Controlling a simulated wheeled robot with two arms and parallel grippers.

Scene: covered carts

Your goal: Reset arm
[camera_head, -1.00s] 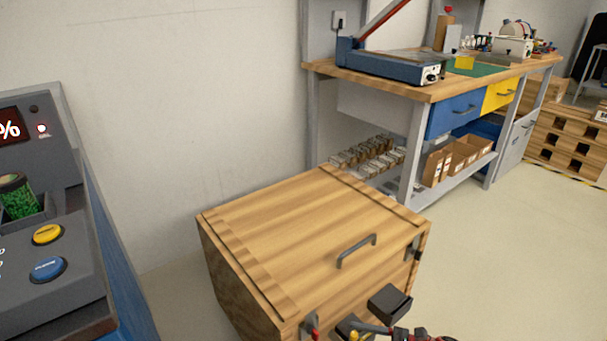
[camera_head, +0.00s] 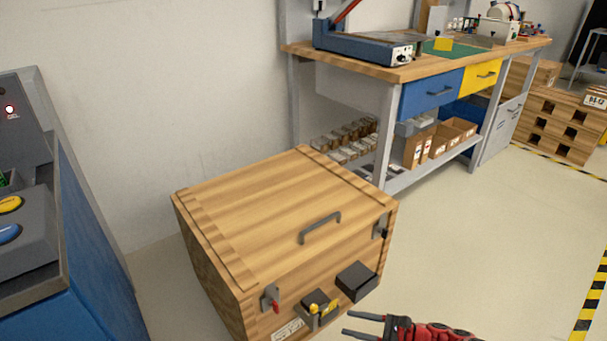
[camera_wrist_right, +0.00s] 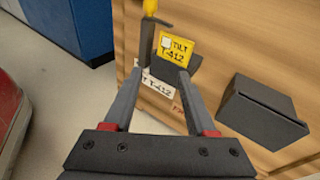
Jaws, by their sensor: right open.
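My right gripper (camera_head: 346,325) is at the bottom of the head view, just right of the tag holder on the wooden covered cart's front. Its two fingers are apart and nothing shows between them. In the right wrist view the open fingers (camera_wrist_right: 159,80) point toward the cart's front, with the yellow "TILT T-412" tag (camera_wrist_right: 177,48) beyond them. The covered cart (camera_head: 262,212) has its lid down, with a grey handle (camera_head: 319,228) on top. The yellow tag also shows in the head view (camera_head: 330,308). My left gripper is out of view.
A dark box (camera_head: 356,282) sticks out from the cart's front, right of the tag. A red-tipped latch (camera_head: 271,299) is at its left. A blue-sided machine (camera_head: 75,215) stands left, a workbench (camera_head: 372,75) behind. The floor to the right (camera_head: 480,225) is clear.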

